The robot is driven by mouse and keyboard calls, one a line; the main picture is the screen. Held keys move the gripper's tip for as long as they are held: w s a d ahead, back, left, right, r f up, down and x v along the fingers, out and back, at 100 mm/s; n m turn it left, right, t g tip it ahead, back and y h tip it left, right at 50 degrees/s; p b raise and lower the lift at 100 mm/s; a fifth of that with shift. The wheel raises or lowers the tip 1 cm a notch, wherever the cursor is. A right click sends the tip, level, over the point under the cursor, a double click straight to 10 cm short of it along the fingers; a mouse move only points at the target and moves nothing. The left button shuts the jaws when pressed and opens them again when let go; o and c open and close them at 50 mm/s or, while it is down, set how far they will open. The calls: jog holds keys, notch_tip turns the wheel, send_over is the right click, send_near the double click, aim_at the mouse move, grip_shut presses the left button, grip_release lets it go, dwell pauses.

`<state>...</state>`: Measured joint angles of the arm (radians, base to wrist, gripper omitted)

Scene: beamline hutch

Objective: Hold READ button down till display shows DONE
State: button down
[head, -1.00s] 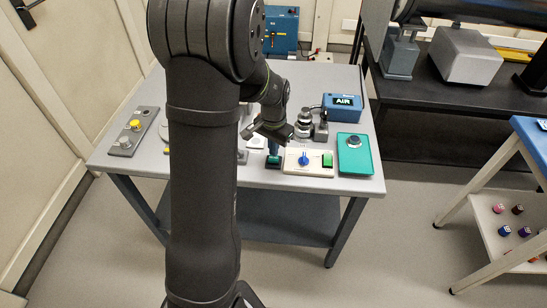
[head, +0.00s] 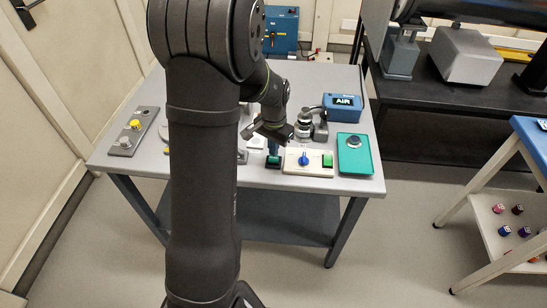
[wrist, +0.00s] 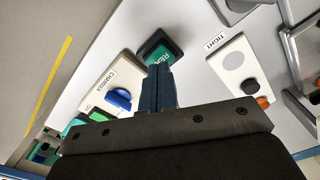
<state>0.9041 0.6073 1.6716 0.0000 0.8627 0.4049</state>
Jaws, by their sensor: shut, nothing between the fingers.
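The READ button is a green pad in a dark housing (head: 273,163) at the front of the grey table. In the wrist view its green top with the READ label (wrist: 153,53) shows just beyond my fingertips. My gripper (head: 273,151) is shut and empty, pointing down over the button. The fingers hide part of it, so I cannot tell whether they touch or press it. The display (head: 344,100) on a blue box at the right back of the table reads AIR in green.
Beside the button is a cream CHAMBER panel (head: 297,168) with a blue knob (head: 304,160) and a green square (head: 327,160). A teal tray (head: 355,166) lies further right. A white TIGHT panel (wrist: 240,67) is close on the other side. A grey control strip (head: 134,131) is far left.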

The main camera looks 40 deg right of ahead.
jog(key=shift+f, duration=1)
dwell(0.6)
dwell(2.1)
jog(key=shift+r, duration=3.55)
jog(key=shift+f, duration=3.5)
jog(key=shift+r, duration=4.45)
jog(key=w+a+r+n, duration=0.2)
jog(key=w+a, duration=0.1)
jog(key=w, duration=0.4)
jog(key=w+a+r+n+g+h, duration=0.1)
jog(key=w+a+r+n, duration=0.2)
jog(key=w, duration=0.5)
jog(key=shift+w+a, duration=0.15)
jog(key=shift+w, duration=0.1)
